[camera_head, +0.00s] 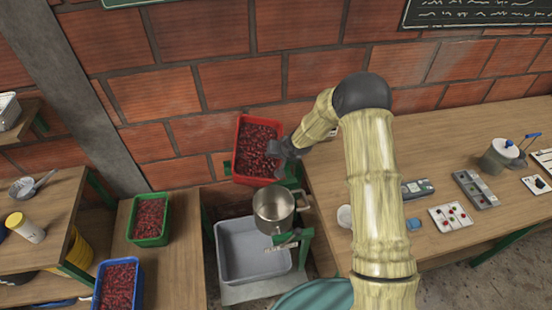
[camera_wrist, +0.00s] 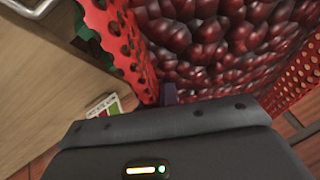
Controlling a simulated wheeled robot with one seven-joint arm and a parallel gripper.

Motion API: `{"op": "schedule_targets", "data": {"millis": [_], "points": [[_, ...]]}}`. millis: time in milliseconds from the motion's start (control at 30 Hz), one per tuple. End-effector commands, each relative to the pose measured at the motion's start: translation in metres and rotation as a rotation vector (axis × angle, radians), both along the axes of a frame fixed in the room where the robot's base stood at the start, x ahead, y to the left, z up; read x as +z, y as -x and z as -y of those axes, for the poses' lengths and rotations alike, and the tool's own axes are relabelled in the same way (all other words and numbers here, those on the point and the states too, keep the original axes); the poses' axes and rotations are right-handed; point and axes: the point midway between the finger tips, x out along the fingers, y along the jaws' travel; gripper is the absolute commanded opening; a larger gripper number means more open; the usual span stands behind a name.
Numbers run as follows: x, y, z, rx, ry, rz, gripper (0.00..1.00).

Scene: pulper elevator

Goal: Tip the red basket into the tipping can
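The red basket (camera_head: 241,145), full of dark red cherries, is by the brick wall, behind and above the metal tipping can (camera_head: 273,208). It looks roughly level; its support underneath is partly hidden. My gripper (camera_head: 284,152) is at the basket's right rim. In the wrist view, one dark finger of my gripper (camera_wrist: 168,93) is against the perforated red basket wall (camera_wrist: 122,45), close to the middle of the picture, so the fingers look shut on the rim. The other finger is hidden. The can looks upright and its inside shows no cherries.
A grey tub (camera_head: 225,255) sits below the can. A green basket (camera_head: 150,220) and a blue basket (camera_head: 119,285) of cherries stand on the left bench. The right wooden table (camera_head: 450,130) holds a pot and small devices, close to my arm.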

Motion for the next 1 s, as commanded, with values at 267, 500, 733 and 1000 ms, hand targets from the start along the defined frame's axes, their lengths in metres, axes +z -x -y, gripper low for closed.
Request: {"op": "schedule_targets", "data": {"millis": [267, 500, 733, 1000], "points": [[0.0052, -0.0031, -0.0027, 0.0, -0.024, 0.025, 0.0], [0.0064, -0.0029, -0.0037, 0.0, -0.067, 0.062, 0.0], [0.0085, -0.0032, -0.0037, -0.001, -0.112, 0.103, 0.0], [0.0122, -0.0032, -0.0044, 0.0, -0.152, 0.139, 0.0]]}}
